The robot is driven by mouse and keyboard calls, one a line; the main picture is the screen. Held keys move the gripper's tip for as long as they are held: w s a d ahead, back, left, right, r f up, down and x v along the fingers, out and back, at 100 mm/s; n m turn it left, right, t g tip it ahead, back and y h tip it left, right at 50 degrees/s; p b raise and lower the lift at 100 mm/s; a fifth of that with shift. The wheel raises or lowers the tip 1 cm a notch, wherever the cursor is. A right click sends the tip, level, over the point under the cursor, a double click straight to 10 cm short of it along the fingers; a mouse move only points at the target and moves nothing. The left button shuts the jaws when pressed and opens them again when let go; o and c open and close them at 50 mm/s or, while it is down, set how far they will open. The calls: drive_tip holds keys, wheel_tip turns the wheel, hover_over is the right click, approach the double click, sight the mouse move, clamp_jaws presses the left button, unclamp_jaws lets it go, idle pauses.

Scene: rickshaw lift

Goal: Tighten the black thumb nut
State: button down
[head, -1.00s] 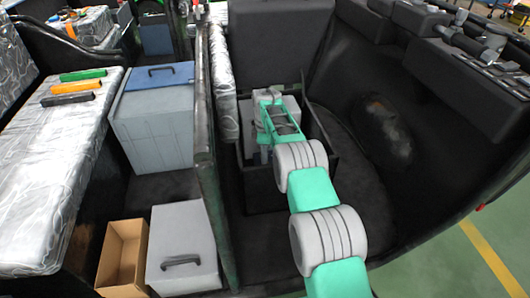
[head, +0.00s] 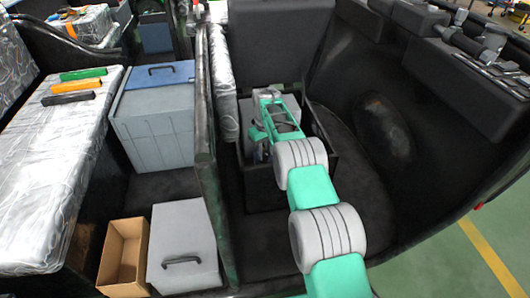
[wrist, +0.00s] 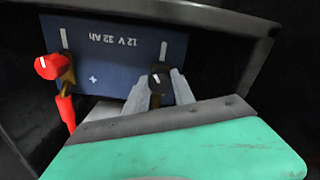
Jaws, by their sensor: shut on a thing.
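The black thumb nut (wrist: 158,75) sits on the dark blue battery (wrist: 112,50), on the terminal away from the plus mark. A white line shows on its top. My gripper (wrist: 159,88) has its two grey fingers closed on either side of this nut. A red thumb nut (wrist: 50,66) with a white mark sits on the plus terminal at the left, with a red cable end (wrist: 66,112) below it. The lower part of the black nut's terminal is partly hidden by my gripper. In the head view my arm reaches down into the black box (head: 322,158), and the nut is hidden.
Dark box walls stand close around the battery. A black divider (head: 205,150) runs left of the box. Further left are a grey-blue case (head: 152,115), a grey lidded box (head: 182,235) and an open cardboard box (head: 122,255). Dark floor right of the box is clear.

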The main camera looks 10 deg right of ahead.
sight(265, 152)
drive_tip(key=m, duration=0.6)
drive_tip(key=shift+m, duration=0.4)
idle(0.3)
drive_tip(key=c, duration=1.1)
unclamp_jaws()
drive_tip(key=shift+o, duration=0.2)
drive_tip(key=shift+r, duration=0.1)
wheel_tip(265, 152, up, 8)
drive_tip(key=shift+f+p, duration=0.15)
drive_tip(key=shift+p, duration=0.5)
